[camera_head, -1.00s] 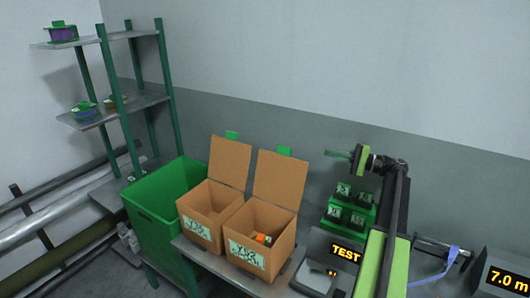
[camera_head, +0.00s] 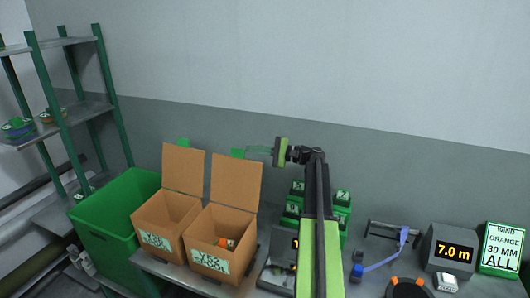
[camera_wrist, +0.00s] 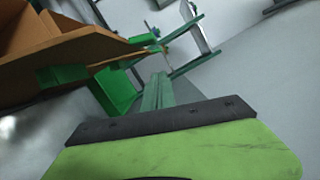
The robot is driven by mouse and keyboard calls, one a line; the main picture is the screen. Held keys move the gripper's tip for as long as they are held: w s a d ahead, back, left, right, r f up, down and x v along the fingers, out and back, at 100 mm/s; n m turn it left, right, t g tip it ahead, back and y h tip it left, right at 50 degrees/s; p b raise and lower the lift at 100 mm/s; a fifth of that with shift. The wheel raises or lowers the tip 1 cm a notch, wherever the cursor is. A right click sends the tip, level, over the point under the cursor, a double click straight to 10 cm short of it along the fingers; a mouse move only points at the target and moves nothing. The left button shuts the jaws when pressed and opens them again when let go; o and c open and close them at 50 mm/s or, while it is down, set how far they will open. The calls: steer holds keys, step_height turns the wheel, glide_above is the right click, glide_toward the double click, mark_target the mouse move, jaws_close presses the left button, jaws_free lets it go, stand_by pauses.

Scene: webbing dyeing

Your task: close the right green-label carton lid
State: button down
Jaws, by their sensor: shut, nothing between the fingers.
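The right carton (camera_head: 236,241) is brown with a pale green label on its front. Its lid (camera_head: 235,183) stands open and upright at the back, with a green tab (camera_head: 237,153) on its top edge. An orange and white item (camera_head: 224,243) lies inside. My gripper (camera_head: 250,150) is shut and empty, its tips at the tab's right side; I cannot tell whether they touch. In the wrist view a brown lid (camera_wrist: 75,48) with a green tab (camera_wrist: 62,76) lies to the left of my shut fingers (camera_wrist: 158,80).
The left carton (camera_head: 168,227) stands beside it, its lid (camera_head: 183,170) also open. A green bin (camera_head: 105,232) and a shelf rack (camera_head: 65,115) are farther left. Green label blocks (camera_head: 341,203), a 7.0 m display (camera_head: 453,250) and a sign (camera_head: 501,250) are to the right.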

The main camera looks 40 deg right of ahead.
steer(key=a, duration=0.1)
steer(key=s+a+r, duration=0.1)
steer(key=a+p, duration=0.1)
steer(key=shift+s+a+r, duration=0.15)
steer(key=shift+s+a, duration=0.15)
